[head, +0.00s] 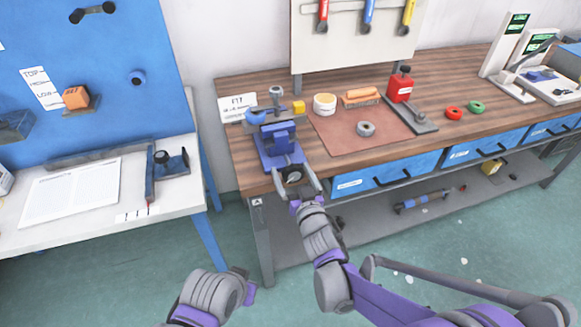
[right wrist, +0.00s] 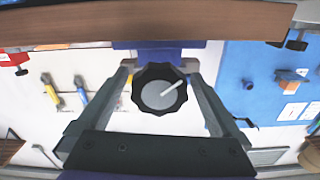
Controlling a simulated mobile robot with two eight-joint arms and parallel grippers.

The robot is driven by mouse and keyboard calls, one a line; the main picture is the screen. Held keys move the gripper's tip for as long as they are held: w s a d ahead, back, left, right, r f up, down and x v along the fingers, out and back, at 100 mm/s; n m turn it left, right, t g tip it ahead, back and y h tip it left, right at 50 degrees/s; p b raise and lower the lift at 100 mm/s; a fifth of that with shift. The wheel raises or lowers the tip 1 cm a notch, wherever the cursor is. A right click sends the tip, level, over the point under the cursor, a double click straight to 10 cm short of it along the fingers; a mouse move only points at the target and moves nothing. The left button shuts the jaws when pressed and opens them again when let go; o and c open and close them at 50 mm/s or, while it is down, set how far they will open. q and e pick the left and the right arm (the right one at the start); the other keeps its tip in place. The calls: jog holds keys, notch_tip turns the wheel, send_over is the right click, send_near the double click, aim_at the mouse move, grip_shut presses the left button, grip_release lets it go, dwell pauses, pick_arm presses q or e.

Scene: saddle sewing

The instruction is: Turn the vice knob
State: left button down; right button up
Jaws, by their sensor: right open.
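The blue vice (head: 278,145) is mounted at the left front corner of the wooden workbench. Its knob (head: 294,176) faces out over the front edge. In the right wrist view the knob (right wrist: 160,90) is a black scalloped disc with a grey face and a pale line pointing up and right. My right gripper (head: 297,183) is open, with one finger on each side of the knob; gaps show between the fingers and its rim. My left arm shows at the bottom of the head view, but whether its gripper is open cannot be made out.
A white table (head: 90,225) with a blue pegboard stands left, across a narrow gap.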

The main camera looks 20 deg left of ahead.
jog(key=shift+x, duration=0.9)
jog(key=shift+c, duration=0.3)
jog(key=c, duration=1.2)
